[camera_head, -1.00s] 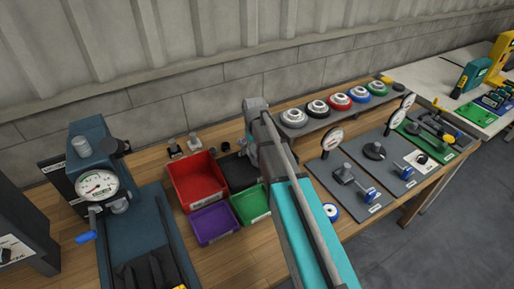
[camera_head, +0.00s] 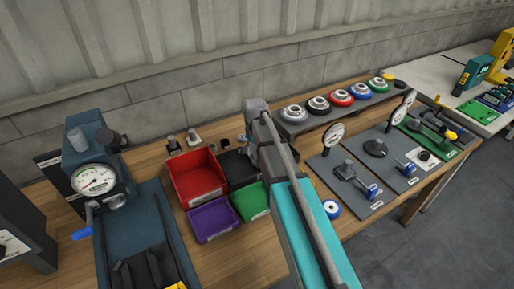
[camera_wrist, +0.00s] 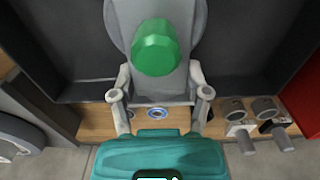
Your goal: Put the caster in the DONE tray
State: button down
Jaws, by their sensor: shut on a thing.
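My gripper (camera_wrist: 160,100) is shut on a green, faceted part with grey behind it, which I take to be the caster (camera_wrist: 156,48). It hides the fingertips, so the exact contact is unclear. In the wrist view a wide dark tray (camera_wrist: 62,50) lies behind and around the held part. In the head view my arm hides the gripper and the caster, and covers part of the black tray (camera_head: 236,166). I cannot read a DONE label on any tray.
A red bin (camera_head: 196,176), a purple bin (camera_head: 212,221) and a green bin (camera_head: 250,202) stand close by. A gauge machine (camera_head: 97,180) is at left. A rack of coloured discs (camera_head: 340,97) and grey fixture plates (camera_head: 350,187) are at right.

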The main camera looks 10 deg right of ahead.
jog(key=shift+f+b, duration=0.65)
jog(key=shift+f, duration=0.1)
grip_release()
dwell(0.4)
jog(key=s+r+m+p, duration=0.1)
jog(key=s+r+p, duration=0.1)
jog(key=s, duration=0.4)
jog(key=s+d+r+m+p, duration=0.1)
jog(key=s+r+p, duration=0.1)
jog(key=s, duration=0.5)
jog(key=s+d+r+m+p, duration=0.1)
jog(key=s+r+p, duration=0.1)
jog(key=s, duration=0.5)
jog(key=shift+d+m, duration=0.15)
jog(key=shift+m, duration=0.15)
